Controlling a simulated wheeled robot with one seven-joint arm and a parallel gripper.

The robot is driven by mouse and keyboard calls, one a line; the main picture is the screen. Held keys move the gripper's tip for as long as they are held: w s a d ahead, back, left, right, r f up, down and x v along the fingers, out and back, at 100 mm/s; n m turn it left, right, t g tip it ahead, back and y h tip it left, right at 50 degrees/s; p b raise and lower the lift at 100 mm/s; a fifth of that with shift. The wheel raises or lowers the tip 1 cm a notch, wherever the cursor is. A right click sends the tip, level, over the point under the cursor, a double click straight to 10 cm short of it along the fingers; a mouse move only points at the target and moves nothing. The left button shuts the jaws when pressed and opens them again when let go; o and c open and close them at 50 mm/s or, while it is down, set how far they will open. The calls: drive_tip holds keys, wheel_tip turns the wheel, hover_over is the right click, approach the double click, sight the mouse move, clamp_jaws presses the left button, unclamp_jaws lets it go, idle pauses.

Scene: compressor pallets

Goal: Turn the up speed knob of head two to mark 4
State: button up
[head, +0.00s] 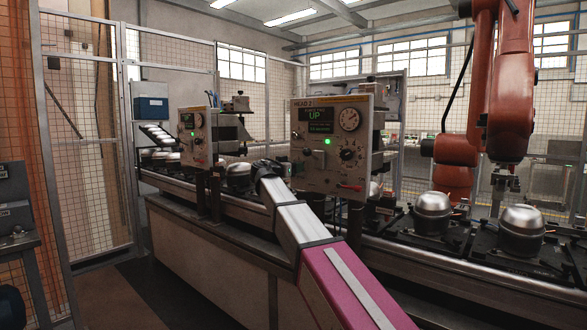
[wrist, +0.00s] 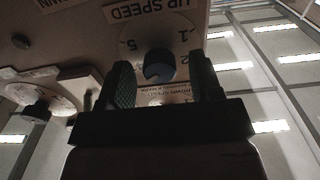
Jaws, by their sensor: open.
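In the wrist view, the up speed knob (wrist: 158,66) is a round dark knob with a bluish face, under a printed UP SPEED label (wrist: 150,10). Marks 5, 1 and part of a 2 show around it; mark 4 is not readable, nor is the knob's pointer. My gripper (wrist: 161,68) is open, with one finger on each side of the knob and a gap on both sides. In the head view, the head two panel (head: 300,170) is upright above the conveyor, its screen reading UP. My gripper is not clear there.
Another knob (wrist: 37,112) on a pale dial is left of my fingers in the wrist view, close by. A second control panel (head: 196,150) stands left. Silver compressors (head: 433,212) sit on the conveyor at right, below an orange robot arm (head: 510,100).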

drive_tip(key=v, duration=1)
drive_tip(key=shift+s+f, duration=0.1)
drive_tip(key=s+d+f+n+g+y, duration=0.1)
drive_tip(key=d+f+g, duration=0.1)
drive_tip(key=d+f, duration=0.6)
drive_tip(key=s+d+f+n+g+y, duration=0.1)
drive_tip(key=s+d+f+n+g, duration=0.2)
drive_tip(key=f, duration=1)
drive_tip(key=d+f+g+y, duration=0.2)
drive_tip(key=d+f, duration=0.6)
drive_tip(key=f, duration=0.2)
drive_tip(key=s+d+f+n+g+y, duration=0.1)
drive_tip(key=s+d+f+g+y, duration=0.2)
drive_tip(key=s+f, duration=0.7)
drive_tip(key=s+d+f+n+g+y, duration=0.2)
drive_tip(key=s+d+f+g+y, duration=0.2)
drive_tip(key=s+d+f, duration=0.3)
drive_tip(key=s+f, duration=0.4)
drive_tip(key=f, duration=0.3)
drive_tip(key=shift+s+d+f+n, duration=0.2)
drive_tip(key=shift+d+f+n, duration=0.1)
drive_tip(key=shift+d, duration=0.05)
